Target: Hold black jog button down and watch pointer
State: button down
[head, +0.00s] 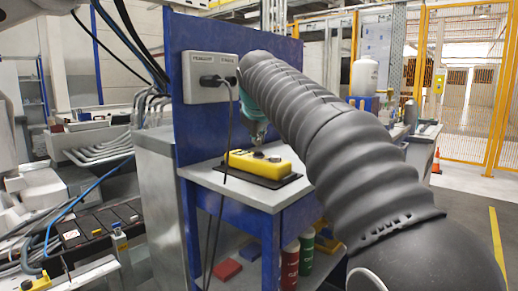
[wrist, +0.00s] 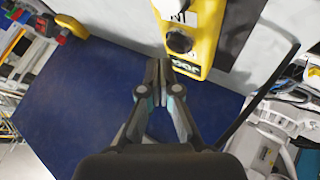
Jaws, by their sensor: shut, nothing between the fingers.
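A yellow control box (head: 240,162) lies on a black mat on the small table, with dark round controls on its top. In the wrist view the yellow box (wrist: 209,38) is at top centre, with a black round button (wrist: 180,41) and a black label below it. My gripper (wrist: 159,66) is shut and empty. Its fingertips appear beside the label, just below and left of the button; I cannot tell whether they touch the box. In the head view my gripper (head: 259,134) is above the box, partly hidden by my arm. I cannot make out a pointer.
A blue panel (head: 183,62) stands behind the table, carrying a grey socket box (head: 207,68) with black cables hanging in front of the table (head: 262,197). Red and green cylinders stand on the lower shelf. A bench with pipes is at the left.

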aim_at(259, 153)
dwell(0.3)
notch_tip(259, 153, up, 3)
jog(key=p, duration=0.2)
jog(key=shift+f+p, duration=0.15)
jog(key=shift+p, duration=0.2)
jog(key=shift+r+p, duration=0.35)
jog(key=shift+r, duration=0.8)
jog(key=shift+d, duration=0.1)
